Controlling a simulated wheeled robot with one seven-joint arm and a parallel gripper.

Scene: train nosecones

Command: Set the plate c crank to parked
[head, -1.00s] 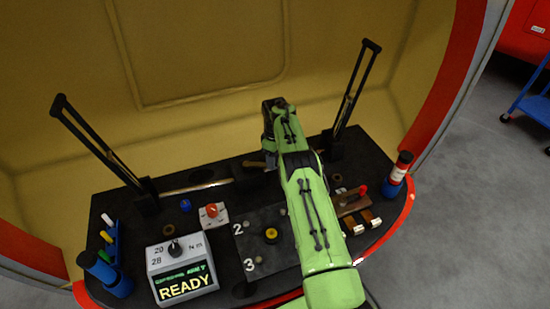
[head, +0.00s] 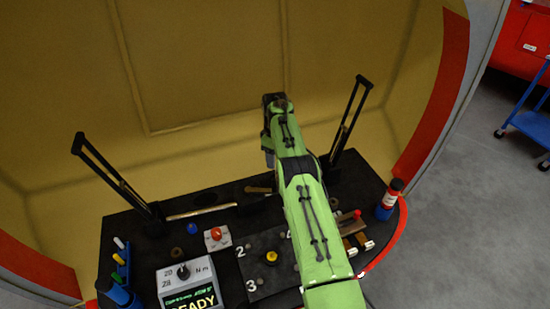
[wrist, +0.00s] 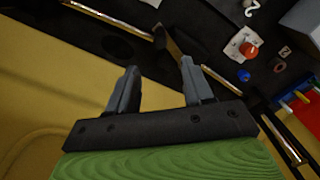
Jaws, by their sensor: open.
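No lettering for plate c can be read, so I cannot tell for certain which part is its crank. A brown handle (head: 258,190) sits at the back middle of the black console, beside my arm. In the wrist view the brown handle (wrist: 184,40) lies just beyond the fingertips, nearer the right finger. My gripper (wrist: 158,66) is open, with nothing seen between its fingers. A red knob on a white plate (head: 216,234) stands left of the arm, also visible in the wrist view (wrist: 248,49).
The black console (head: 190,250) carries a grey READY box (head: 185,275), a numbered plate with a yellow knob (head: 270,257), and a red-tipped lever (head: 356,214). Two tall black levers (head: 112,180) (head: 350,115) flank the arm. A yellow wall (head: 200,60) stands behind.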

